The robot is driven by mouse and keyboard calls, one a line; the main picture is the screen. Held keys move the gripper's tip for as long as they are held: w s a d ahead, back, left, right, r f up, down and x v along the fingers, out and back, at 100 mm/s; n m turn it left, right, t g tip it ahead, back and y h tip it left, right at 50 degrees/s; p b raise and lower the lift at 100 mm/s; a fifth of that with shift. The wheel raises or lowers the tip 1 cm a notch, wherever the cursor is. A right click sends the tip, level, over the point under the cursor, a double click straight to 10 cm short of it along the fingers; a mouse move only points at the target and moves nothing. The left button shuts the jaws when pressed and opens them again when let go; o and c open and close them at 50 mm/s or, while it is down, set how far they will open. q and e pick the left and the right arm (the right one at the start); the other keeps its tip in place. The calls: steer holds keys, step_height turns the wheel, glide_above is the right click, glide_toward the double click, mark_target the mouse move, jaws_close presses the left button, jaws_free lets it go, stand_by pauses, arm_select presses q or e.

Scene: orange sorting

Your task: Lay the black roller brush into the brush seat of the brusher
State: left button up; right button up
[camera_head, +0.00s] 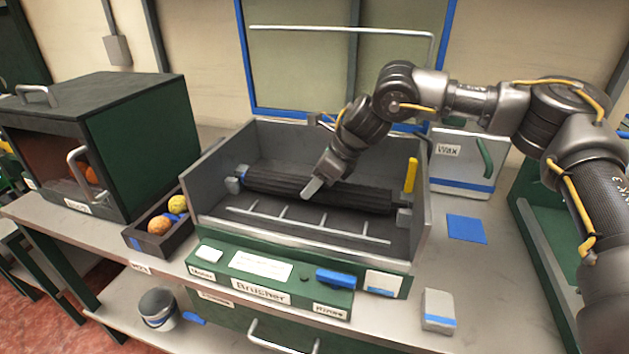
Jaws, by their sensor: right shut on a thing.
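The black roller brush (265,182) lies across the inside of the grey open-topped brusher (210,165). Its left end is at a grey and blue bracket (236,180), and its right end is near another bracket (404,217) below a yellow lever (411,174). I cannot tell whether both ends rest fully in the seat. My right gripper (312,188) reaches down into the brusher and is shut on the roller brush near its middle, hiding a small part of it. My left gripper is not in view.
A metal rack (305,225) lies in front of the brush. At left are a dark tray (146,243) with fruit and a green-black box (100,130). A white Wax box (465,165) stands right. The right bench has free room.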

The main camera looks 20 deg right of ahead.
steer(key=o, duration=1.1)
steer(key=shift+c, duration=0.2)
steer(key=shift+f, duration=0.1)
steer(key=v, duration=0.9)
steer(key=shift+s+d+r, duration=0.1)
steer(key=shift+s+r, duration=0.05)
steer(key=shift+r, duration=0.15)
steer(key=shift+s+d+r, duration=0.2)
steer(key=shift+d+r, duration=0.05)
steer(key=shift+r, duration=0.2)
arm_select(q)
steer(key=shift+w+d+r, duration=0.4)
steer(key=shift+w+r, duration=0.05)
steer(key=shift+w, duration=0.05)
